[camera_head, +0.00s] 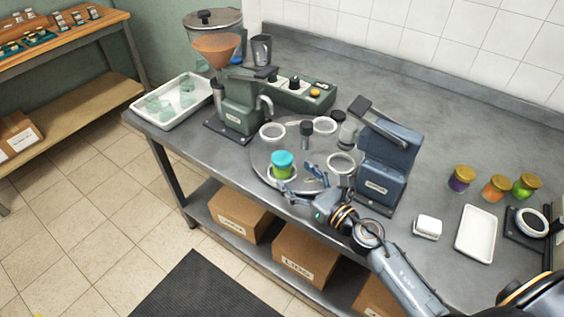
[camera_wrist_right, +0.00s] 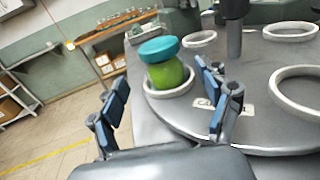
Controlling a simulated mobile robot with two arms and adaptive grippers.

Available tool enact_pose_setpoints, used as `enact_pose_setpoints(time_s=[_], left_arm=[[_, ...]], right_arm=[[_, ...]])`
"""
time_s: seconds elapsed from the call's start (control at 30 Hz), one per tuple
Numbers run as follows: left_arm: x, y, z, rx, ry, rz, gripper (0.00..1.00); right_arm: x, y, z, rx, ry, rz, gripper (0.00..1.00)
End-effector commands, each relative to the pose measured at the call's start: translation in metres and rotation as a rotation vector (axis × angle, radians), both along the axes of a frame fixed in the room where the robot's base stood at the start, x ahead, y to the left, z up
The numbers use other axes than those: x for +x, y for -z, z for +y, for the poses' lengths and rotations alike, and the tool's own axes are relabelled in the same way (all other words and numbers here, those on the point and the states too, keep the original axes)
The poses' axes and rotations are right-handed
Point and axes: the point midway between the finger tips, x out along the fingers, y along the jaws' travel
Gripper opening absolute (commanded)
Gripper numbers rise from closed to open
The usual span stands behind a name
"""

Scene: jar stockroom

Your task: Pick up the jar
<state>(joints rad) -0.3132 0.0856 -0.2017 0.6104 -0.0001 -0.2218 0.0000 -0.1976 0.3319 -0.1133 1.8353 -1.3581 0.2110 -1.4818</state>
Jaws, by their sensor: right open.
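The jar (camera_head: 281,166) is green with a teal lid. It stands upright in a white ring at the front left of a round grey turntable (camera_head: 262,150). In the right wrist view the jar (camera_wrist_right: 164,68) is ahead, between and beyond the fingertips. My right gripper (camera_head: 298,182) is open and empty, just right of the jar and apart from it. Its blue-padded fingers (camera_wrist_right: 165,98) are spread wide in the wrist view. My left gripper is not in view.
Empty white rings (camera_head: 341,163) sit around the turntable's central post (camera_head: 306,134). A dark blue machine (camera_head: 385,165) stands close right, a green grinder (camera_head: 238,105) at back left. Purple, orange and green jars (camera_head: 497,187) and a white tray (camera_head: 475,233) are at right.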

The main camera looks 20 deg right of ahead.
Motion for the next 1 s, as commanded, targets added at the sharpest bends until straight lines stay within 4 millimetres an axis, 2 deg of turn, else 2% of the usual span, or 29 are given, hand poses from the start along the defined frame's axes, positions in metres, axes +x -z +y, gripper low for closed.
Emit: enact_pose_setpoints(time_s=[0.23, 0.37, 0.5, 0.8, 0.87, 1.0], left_arm=[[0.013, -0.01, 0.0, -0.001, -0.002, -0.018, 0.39], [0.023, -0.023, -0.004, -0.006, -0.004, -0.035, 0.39], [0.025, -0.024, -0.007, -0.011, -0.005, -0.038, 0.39], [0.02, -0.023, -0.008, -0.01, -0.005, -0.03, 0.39], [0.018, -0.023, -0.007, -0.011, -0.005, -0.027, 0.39], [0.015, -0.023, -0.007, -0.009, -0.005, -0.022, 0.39]], right_arm=[[0.019, -0.005, 0.007, 0.002, 0.0, -0.001, 0.77], [0.038, -0.012, 0.014, 0.003, -0.001, -0.001, 0.77], [0.054, -0.008, 0.021, 0.001, -0.001, -0.001, 0.77], [0.058, -0.006, 0.023, 0.0, -0.002, 0.001, 0.77], [0.058, -0.007, 0.023, 0.0, -0.002, 0.001, 0.67], [0.058, -0.007, 0.023, 0.0, -0.002, 0.001, 0.39]])
